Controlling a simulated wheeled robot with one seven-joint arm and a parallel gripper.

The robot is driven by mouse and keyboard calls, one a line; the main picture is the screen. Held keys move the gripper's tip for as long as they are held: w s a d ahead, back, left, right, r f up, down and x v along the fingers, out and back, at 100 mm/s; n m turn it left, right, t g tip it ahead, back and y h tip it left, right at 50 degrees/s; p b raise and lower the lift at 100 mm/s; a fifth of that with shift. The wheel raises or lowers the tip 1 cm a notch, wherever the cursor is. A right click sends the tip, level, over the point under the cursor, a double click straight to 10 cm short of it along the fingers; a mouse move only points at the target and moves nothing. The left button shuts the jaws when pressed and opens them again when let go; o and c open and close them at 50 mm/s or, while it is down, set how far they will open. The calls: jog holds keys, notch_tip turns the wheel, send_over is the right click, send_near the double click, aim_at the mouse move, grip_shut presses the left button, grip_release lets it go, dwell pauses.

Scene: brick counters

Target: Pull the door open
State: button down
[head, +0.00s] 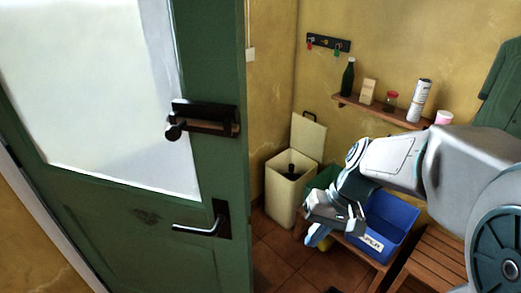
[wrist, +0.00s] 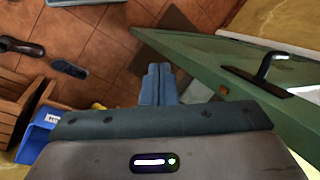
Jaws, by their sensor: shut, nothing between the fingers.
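The green door (head: 215,85) with a large pale pane fills the left of the head view. Its free edge stands clear of the wall, with a gap to the room at its right, so it is ajar. A silver lever handle (head: 198,228) on a dark plate sits low near that edge, below a dark lock box (head: 205,119) with a knob. My gripper (head: 316,238) is right of the door edge, apart from the handle. In the wrist view its blue fingers (wrist: 158,88) are together and empty. The door (wrist: 225,70) and a dark handle (wrist: 262,66) are to their right.
A cream bin (head: 285,188) with a raised lid stands beyond the door. A shelf (head: 375,109) with bottles and jars is on the yellow wall. Shoes (wrist: 68,68) lie on the tiled floor.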

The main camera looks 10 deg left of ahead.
jog(key=w+a+r+y, duration=0.2)
jog(key=w+a+y, duration=0.1)
jog(key=w+y, duration=0.45)
jog(key=w+a+r+y, duration=0.2)
jog(key=w+y, duration=0.4)
jog(key=w, duration=0.3)
jog(key=s+a+p, duration=0.4)
jog(key=a, duration=0.6)
jog(key=shift+s+a+r+p, duration=0.15)
jog(key=shift+s+a+p, duration=0.15)
jog(key=shift+s+p, duration=0.1)
